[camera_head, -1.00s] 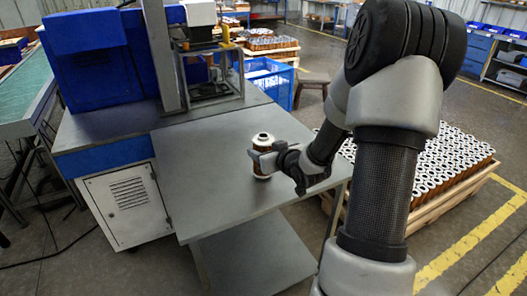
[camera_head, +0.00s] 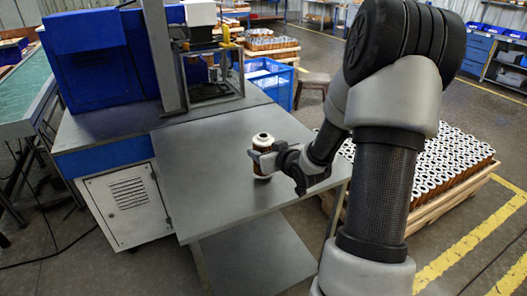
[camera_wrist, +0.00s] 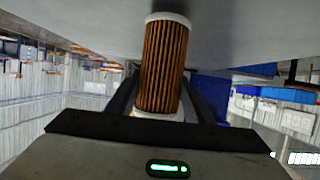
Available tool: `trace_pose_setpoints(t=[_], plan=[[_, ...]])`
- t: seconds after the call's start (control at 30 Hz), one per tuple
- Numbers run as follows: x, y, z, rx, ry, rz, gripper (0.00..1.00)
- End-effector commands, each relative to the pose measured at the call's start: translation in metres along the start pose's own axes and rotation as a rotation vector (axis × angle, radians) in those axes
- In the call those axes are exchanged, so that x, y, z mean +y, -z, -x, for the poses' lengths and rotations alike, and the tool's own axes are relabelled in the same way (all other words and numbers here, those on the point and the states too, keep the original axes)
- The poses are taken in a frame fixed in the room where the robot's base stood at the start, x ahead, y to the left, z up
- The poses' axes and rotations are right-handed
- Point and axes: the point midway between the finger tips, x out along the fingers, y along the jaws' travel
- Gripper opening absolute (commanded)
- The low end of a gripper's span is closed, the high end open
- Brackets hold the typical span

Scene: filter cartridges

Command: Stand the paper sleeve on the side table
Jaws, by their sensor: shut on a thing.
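The paper sleeve (camera_head: 263,142) is a short cylinder with brown pleated sides and white ring ends. It is upright at the grey side table (camera_head: 215,165), near the table's middle right. My gripper (camera_head: 258,161) is shut around the sleeve's side, coming from the right. In the wrist view the sleeve (camera_wrist: 163,65) stands between the two dark fingers, with one white end against or close to the grey surface. I cannot tell whether it touches the tabletop.
A blue machine with a grey post (camera_head: 160,60) stands behind the table at left. A pallet of several similar cartridges (camera_head: 440,160) is at right, beyond my arm. A blue crate (camera_head: 270,82) and a stool (camera_head: 313,82) are behind. The tabletop around the sleeve is clear.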

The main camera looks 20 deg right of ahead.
Motion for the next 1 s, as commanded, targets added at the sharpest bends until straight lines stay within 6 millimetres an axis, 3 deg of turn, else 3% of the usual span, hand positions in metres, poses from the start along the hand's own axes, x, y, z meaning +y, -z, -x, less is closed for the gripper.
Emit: trace_pose_setpoints(t=[0.8, 0.83, 0.93, 1.0], plan=[[0.0, -0.011, -0.005, 0.0, 0.0, 0.0, 0.22], [0.0, -0.011, -0.004, 0.001, 0.0, 0.0, 0.52], [0.0, -0.011, -0.004, 0.0, 0.0, 0.0, 0.69], [0.0, -0.011, -0.004, 0.0, 0.0, 0.0, 0.69]])
